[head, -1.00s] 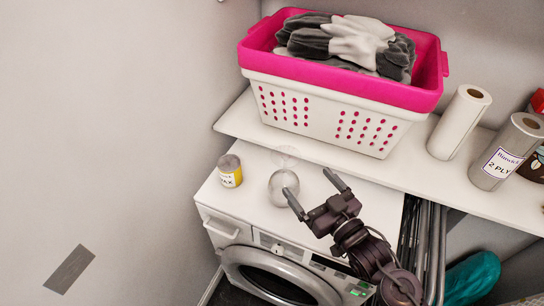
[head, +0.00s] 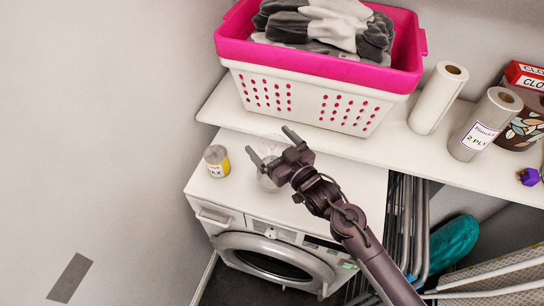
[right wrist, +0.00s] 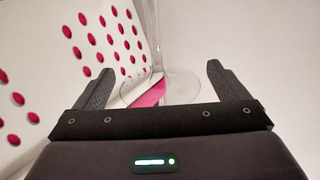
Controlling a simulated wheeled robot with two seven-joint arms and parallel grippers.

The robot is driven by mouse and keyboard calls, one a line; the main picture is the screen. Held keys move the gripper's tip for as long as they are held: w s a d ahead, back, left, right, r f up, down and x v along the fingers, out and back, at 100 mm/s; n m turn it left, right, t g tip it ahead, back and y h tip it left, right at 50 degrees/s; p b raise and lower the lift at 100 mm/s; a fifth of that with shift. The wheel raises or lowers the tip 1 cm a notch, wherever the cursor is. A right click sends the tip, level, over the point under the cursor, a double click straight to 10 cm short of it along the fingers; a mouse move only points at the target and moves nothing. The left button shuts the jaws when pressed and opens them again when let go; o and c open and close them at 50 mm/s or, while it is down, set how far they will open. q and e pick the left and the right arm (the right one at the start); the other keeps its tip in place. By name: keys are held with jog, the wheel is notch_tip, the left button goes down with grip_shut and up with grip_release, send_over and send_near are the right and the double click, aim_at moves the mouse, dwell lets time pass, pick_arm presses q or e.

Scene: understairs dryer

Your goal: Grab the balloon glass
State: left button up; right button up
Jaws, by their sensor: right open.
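The balloon glass (head: 268,181) is clear and stands on the white top of the dryer. In the head view my right gripper partly covers it. In the right wrist view the clear glass (right wrist: 172,86) shows between and beyond the fingertips, with a thin stem and a round, see-through part; its outline is faint. My right gripper (head: 270,141) is open, its two fingers apart on either side of the glass in the picture. It also shows in the right wrist view (right wrist: 160,70). I cannot tell whether the fingers touch the glass. My left gripper is not in view.
A yellow-labelled jar (head: 217,161) stands left of the glass. A pink-and-white laundry basket (head: 310,92) sits on the shelf behind. Paper rolls (head: 438,98) stand further right. The dryer (head: 270,255) front is below; folded metal frames (head: 405,225) stand to its right.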

jog(key=c, duration=1.4)
jog(key=shift+c, duration=0.5)
jog(key=shift+r, duration=0.2)
